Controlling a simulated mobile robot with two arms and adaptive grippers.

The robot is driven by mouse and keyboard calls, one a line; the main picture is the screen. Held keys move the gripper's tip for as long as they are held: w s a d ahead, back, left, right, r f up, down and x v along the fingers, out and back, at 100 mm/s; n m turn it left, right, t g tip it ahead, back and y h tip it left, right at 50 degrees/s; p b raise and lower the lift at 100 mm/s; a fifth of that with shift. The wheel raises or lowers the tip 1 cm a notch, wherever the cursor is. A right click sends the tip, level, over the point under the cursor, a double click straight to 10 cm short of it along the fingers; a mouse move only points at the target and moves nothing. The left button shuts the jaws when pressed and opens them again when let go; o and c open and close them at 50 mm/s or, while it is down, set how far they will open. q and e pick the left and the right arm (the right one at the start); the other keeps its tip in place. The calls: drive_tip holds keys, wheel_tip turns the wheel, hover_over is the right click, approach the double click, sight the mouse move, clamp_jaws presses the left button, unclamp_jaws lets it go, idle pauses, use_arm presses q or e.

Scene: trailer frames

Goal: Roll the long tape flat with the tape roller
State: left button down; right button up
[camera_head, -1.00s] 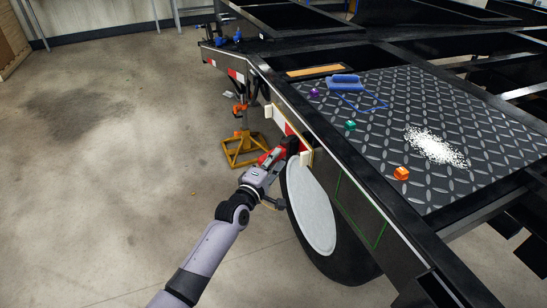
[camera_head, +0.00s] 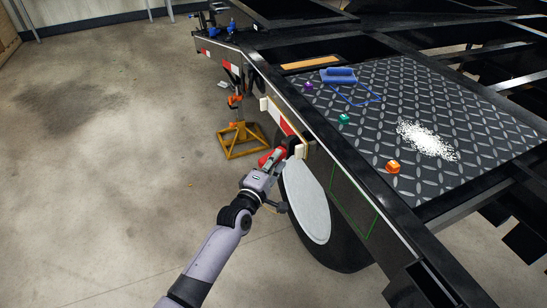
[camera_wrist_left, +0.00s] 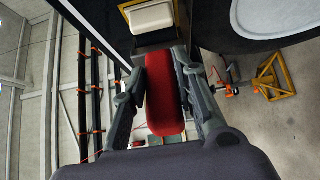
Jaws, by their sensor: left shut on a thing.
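My left gripper (camera_head: 281,153) is at the trailer's side rail and shut on the red tape roller (camera_head: 268,158). In the left wrist view the red roller body (camera_wrist_left: 163,100) sits between both fingers. The roller's far end is close to the rail; I cannot tell whether it touches. The tape's near part is hidden by the gripper and roller. My right gripper is not in view.
A white-covered wheel (camera_head: 306,200) is just below the gripper. A yellow jack stand (camera_head: 239,140) stands beyond it on the floor. A blue tool (camera_head: 338,75), coloured blocks and white granules (camera_head: 425,140) lie on the tread plate. The floor at left is clear.

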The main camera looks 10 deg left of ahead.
use_arm(q)
drive_tip(key=shift+r, duration=0.1)
drive_tip(key=s+a, duration=0.4)
drive_tip(key=a, duration=0.2)
drive_tip(key=shift+s+a+p, duration=0.2)
drive_tip(key=shift+a+p, duration=0.1)
drive_tip(key=shift+p, duration=0.15)
